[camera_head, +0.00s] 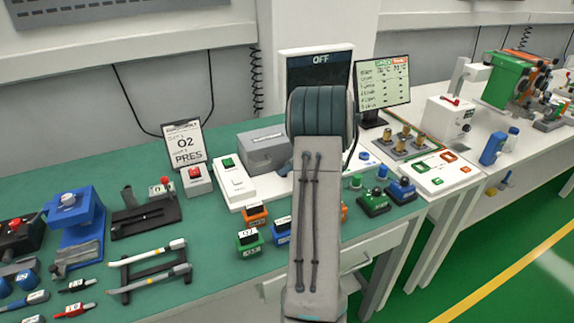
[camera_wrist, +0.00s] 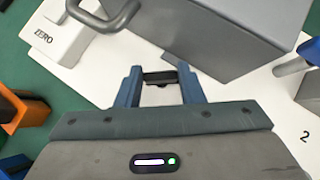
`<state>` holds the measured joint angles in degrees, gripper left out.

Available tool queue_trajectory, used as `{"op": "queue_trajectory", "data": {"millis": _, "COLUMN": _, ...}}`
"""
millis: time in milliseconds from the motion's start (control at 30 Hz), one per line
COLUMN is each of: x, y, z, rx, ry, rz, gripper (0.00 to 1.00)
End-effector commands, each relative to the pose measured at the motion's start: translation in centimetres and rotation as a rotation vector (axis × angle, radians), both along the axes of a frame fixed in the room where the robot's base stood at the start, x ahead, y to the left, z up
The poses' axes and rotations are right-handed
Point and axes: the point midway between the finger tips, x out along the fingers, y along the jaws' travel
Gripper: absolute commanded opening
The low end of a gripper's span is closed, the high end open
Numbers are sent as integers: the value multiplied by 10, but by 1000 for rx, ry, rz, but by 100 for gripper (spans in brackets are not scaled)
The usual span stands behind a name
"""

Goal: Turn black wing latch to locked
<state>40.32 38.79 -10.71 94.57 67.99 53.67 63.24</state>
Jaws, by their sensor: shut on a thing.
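The black wing latch (camera_wrist: 160,77) shows in the wrist view as a short dark bar spanning the gap between my fingertips. It lies at the near side of a grey box (camera_wrist: 232,45). My gripper (camera_wrist: 160,72) has its two blue fingers closed on the bar, one at each end. The latch's lower part and any lock marks are hidden or too small to read, so its turn angle cannot be told. In the head view the grey box (camera_head: 268,150) stands on a white base plate (camera_head: 232,196); my arm hides the latch and gripper there.
A white ZERO block (camera_wrist: 60,40) and a metal hoop (camera_wrist: 105,18) are close by. Another handle (camera_wrist: 295,62) is at right. Orange (camera_head: 255,215), green (camera_head: 249,242) and blue (camera_head: 281,231) blocks stand in front. A monitor marked OFF (camera_head: 318,66) stands behind my arm.

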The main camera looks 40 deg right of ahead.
Motion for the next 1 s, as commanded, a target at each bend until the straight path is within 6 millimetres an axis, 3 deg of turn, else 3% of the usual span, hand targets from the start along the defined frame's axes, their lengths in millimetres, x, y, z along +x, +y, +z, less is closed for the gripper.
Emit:
{"op": "queue_trajectory", "data": {"millis": 500, "x": 2, "y": -4, "z": 1, "rx": 0, "ry": 0, "rz": 355, "gripper": 12}}
{"op": "queue_trajectory", "data": {"millis": 1000, "x": 3, "y": -4, "z": 0, "rx": -1, "ry": 0, "rz": 432, "gripper": 12}}
